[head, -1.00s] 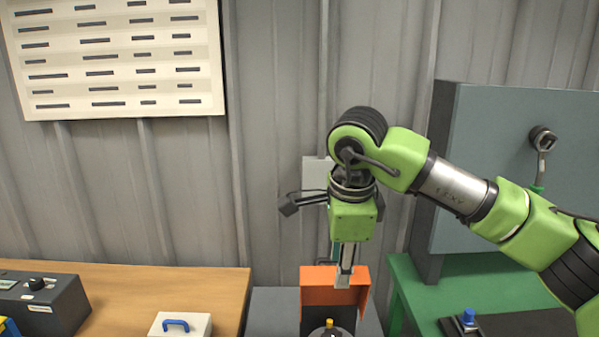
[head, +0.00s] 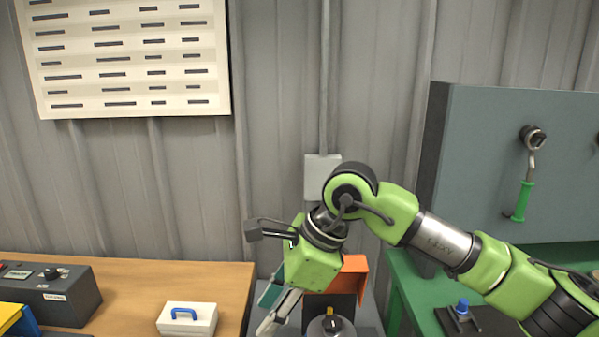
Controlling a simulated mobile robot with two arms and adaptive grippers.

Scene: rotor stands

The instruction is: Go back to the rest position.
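My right arm reaches in from the right, and its gripper (head: 278,306) hangs low near the bottom centre, tilted down and to the left. A silver finger and a teal part show at its end; whether the fingers are open or shut is unclear. The gripper is in front of and left of an orange bracket (head: 353,274), which my wrist partly covers. No held object can be made out. My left gripper is not in view.
A dark round part with a yellow top (head: 331,325) stands by the bracket. A wooden table (head: 170,275) at left carries a white box with blue handle (head: 187,318) and a dark control box (head: 52,291). At right are a green bench (head: 420,292), a blue knob (head: 462,307) and a tool panel (head: 480,150).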

